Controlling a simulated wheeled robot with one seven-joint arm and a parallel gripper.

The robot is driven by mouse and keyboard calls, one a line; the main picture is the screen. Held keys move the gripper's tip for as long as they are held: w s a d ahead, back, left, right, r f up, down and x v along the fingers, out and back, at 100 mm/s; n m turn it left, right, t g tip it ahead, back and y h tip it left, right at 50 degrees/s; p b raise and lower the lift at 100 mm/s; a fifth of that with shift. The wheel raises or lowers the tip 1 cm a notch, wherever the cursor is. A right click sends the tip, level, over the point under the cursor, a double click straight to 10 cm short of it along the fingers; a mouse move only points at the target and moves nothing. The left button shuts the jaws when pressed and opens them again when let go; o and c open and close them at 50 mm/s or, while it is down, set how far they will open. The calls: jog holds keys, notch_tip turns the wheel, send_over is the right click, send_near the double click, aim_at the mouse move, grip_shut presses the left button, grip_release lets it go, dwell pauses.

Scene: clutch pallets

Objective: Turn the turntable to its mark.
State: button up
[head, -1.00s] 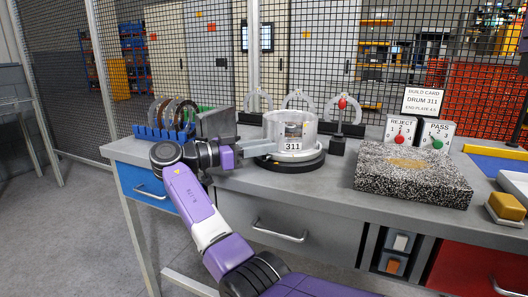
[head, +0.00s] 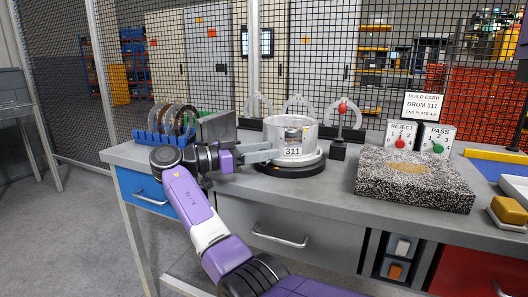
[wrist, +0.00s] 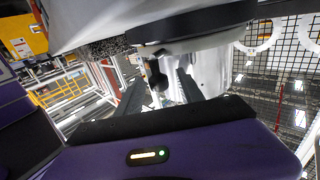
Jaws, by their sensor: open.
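The turntable (head: 290,170) is a round black base with a pale disc on top, standing near the front of the grey bench. In the wrist view my gripper (wrist: 160,88) shows two spread fingers with the drum (wrist: 215,65) close by the right one and the black turntable base (wrist: 190,28) above. I cannot tell whether a finger touches. I cannot make out the turntable's mark.
A blue rack (head: 165,137) of discs and a grey block (head: 217,127) stand left. A post with a red ball (head: 342,107) is close behind the drum at right. A speckled slab (head: 412,185) lies right, before the REJECT (head: 400,136) and PASS (head: 437,138) boxes.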

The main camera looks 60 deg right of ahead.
jog(key=shift+a, duration=0.1)
jog(key=v, duration=0.7)
jog(key=shift+w+a, duration=0.25)
jog(key=shift+c, duration=0.5)
